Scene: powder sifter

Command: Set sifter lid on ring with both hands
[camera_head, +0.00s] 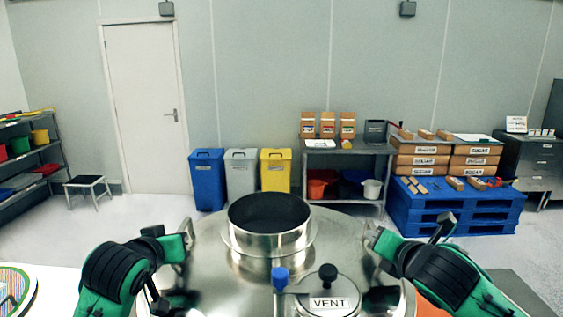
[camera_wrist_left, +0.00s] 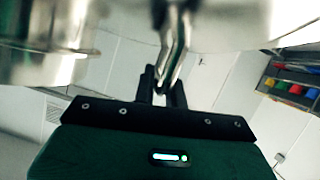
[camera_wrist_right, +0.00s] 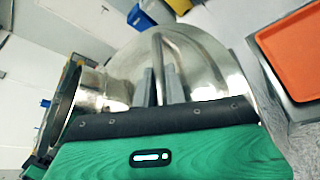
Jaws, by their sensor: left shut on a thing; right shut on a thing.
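The sifter lid (camera_head: 215,268) is a wide shiny steel dome with a raised round collar (camera_head: 268,243), open and dark inside. A round cap marked VENT (camera_head: 328,302) and a blue knob (camera_head: 281,277) are on its near side. My left gripper (camera_head: 185,237) is at the lid's left side, shut on a bent metal handle (camera_wrist_left: 174,45). My right gripper (camera_head: 375,237) is at the right side, shut on the other handle (camera_wrist_right: 160,55), close beside the dome in the right wrist view. The ring under the lid is hidden, so I cannot tell whether they touch.
Behind the lid stand blue (camera_head: 206,180), grey (camera_head: 241,172) and yellow (camera_head: 275,171) bins, a steel table (camera_head: 345,146) and a blue pallet (camera_head: 455,213) with boxes. An orange tray (camera_wrist_right: 297,52) lies to the right in the right wrist view. Open floor lies beyond the lid.

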